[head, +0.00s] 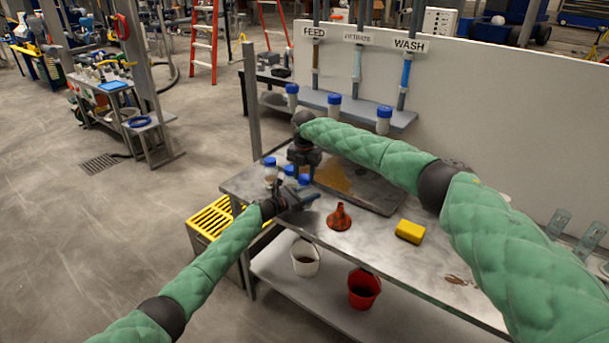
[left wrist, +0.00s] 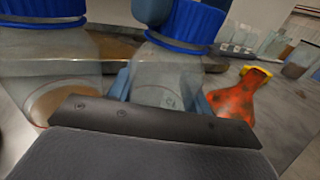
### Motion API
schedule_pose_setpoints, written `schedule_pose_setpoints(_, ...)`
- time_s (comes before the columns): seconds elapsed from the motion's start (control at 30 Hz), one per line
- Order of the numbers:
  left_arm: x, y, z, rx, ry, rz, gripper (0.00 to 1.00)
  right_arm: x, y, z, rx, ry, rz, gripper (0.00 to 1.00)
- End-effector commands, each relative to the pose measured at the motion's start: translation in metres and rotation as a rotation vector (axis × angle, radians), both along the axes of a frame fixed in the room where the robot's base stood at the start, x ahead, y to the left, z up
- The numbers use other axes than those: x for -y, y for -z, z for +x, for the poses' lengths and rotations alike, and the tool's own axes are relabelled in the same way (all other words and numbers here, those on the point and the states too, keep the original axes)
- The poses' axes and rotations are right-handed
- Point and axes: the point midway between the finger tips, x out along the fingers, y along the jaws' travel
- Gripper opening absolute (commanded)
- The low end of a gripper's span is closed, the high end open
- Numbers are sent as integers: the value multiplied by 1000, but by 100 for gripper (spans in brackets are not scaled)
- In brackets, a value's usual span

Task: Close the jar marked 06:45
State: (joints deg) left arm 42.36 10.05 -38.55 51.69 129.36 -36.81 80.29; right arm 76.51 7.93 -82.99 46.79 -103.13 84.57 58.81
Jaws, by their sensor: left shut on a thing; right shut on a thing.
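Several jars with blue lids stand at the left end of the bench, one with its blue lid (head: 270,161) clear of my arms. My left gripper (head: 290,193) is low at the near jars. In the left wrist view its fingers (left wrist: 165,90) are shut around the clear body of a jar (left wrist: 160,75), under a blue lid (left wrist: 190,22). A second lidded jar (left wrist: 65,75) stands beside it at left. My right gripper (head: 303,174) points down over the near jars, shut on what looks like the blue lid of the held jar. No time marking is readable.
More blue-lidded jars (head: 334,103) stand on the shelf under the FEED and WASH pipes. White (head: 305,259) and red (head: 363,290) buckets are below.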

Motion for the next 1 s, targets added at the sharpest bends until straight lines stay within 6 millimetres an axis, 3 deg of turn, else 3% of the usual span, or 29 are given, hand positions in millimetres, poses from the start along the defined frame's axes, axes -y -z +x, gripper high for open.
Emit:
schedule_pose_setpoints(0.8,3,2,-2,0,5,1,0,0,-1,3,4,1200,2,19)
schedule_pose_setpoints(1.0,2,2,-2,0,5,1,0,0,-1,3,3,1354,2,19)
